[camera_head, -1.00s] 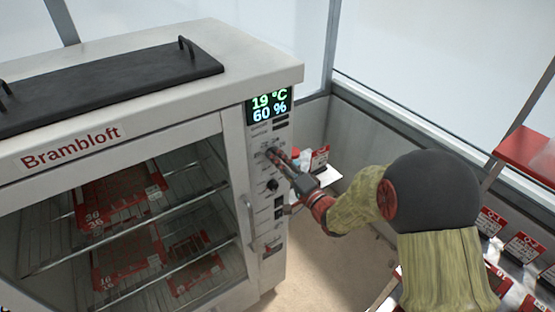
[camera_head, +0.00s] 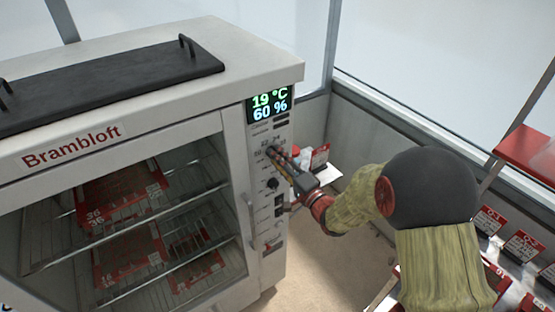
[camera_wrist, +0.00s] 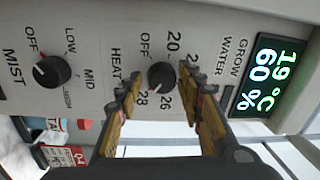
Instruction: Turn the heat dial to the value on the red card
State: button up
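The heat dial (camera_wrist: 161,76) is a black round knob on the incubator's light front panel, with OFF, 20, 26 and 28 readable around it in the wrist view. I cannot read its pointer clearly. My gripper (camera_head: 273,152) is at the panel in the head view. In the wrist view its two fingers (camera_wrist: 160,82) stand apart on either side of the heat dial, with a visible gap, so it is open. A number is partly hidden behind the right finger. A small red card (camera_head: 320,156) stands beyond the gripper; its writing is too small to read.
The mist dial (camera_wrist: 52,71) sits beside the heat dial. The display (camera_head: 269,104) reads 19 °C and 60 %. The incubator's door handle (camera_head: 251,222) is left of the panel. Several red-and-white cards (camera_head: 522,246) stand at the right.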

jog(key=shift+o, duration=1)
jog(key=shift+r, duration=0.1)
jog(key=v, duration=1.2)
